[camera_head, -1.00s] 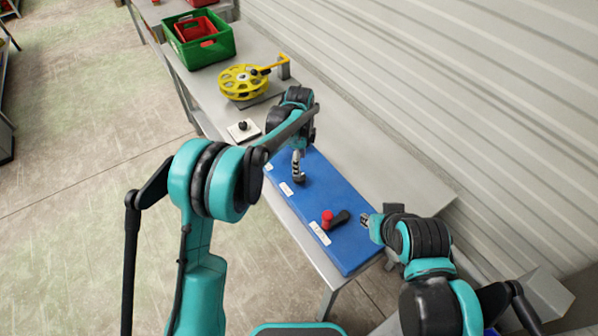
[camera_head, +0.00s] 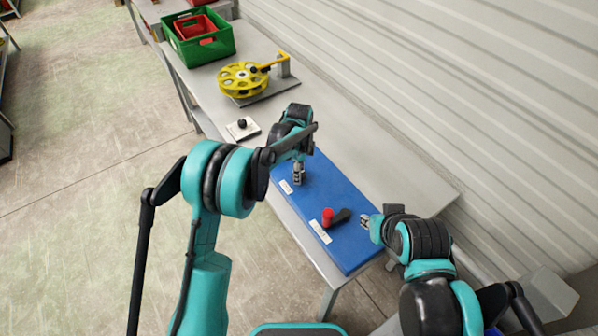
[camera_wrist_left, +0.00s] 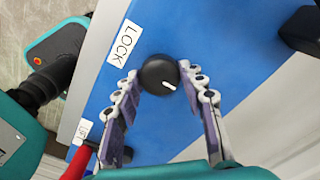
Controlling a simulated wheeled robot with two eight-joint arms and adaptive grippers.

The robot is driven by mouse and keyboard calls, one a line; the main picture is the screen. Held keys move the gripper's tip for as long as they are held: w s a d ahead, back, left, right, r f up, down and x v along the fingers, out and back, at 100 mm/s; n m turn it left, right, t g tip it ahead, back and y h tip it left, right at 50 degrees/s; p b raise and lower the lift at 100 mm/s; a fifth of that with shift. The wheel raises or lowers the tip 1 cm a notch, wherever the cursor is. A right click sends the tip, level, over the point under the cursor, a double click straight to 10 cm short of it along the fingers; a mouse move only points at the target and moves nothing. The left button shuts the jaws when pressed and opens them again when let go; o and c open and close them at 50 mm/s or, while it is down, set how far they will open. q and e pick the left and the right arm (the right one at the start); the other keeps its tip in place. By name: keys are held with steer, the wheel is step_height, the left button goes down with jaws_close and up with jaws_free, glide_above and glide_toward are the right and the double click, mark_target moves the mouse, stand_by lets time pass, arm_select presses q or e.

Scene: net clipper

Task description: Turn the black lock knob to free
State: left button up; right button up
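The black lock knob (camera_wrist_left: 157,74) is round with a short white mark pointing to the lower right in the left wrist view. It stands on the blue panel (camera_head: 345,205) beside a white LOCK label (camera_wrist_left: 124,43). My left gripper (camera_wrist_left: 160,70) has one fingertip on each side of the knob, very close to its edge; whether they press on it I cannot tell. In the head view my left gripper (camera_head: 298,178) is low over the panel and hides the knob. My right gripper (camera_head: 369,224) is at the panel's right edge, its fingers too small to judge.
A red-capped black handle (camera_head: 328,216) is on the panel between the grippers, with a label beside it. A yellow wheel (camera_head: 241,77), a small black knob on a white plate (camera_head: 237,134) and a green crate (camera_head: 210,53) stand farther back. A corrugated wall (camera_head: 430,80) runs along the right.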

arm_select(q)
steer(key=shift+n, duration=0.4)
steer(key=n, duration=0.4)
steer(key=shift+n+b, duration=0.3)
steer(key=shift+b, duration=0.1)
steer(key=n, duration=0.6)
steer(key=n+b, duration=0.1)
steer(key=n, duration=0.5)
steer(key=shift+n, duration=0.4)
steer(key=n, duration=0.5)
steer(key=shift+n, duration=0.4)
steer(key=o, duration=1.2)
steer(key=shift+c, duration=0.2)
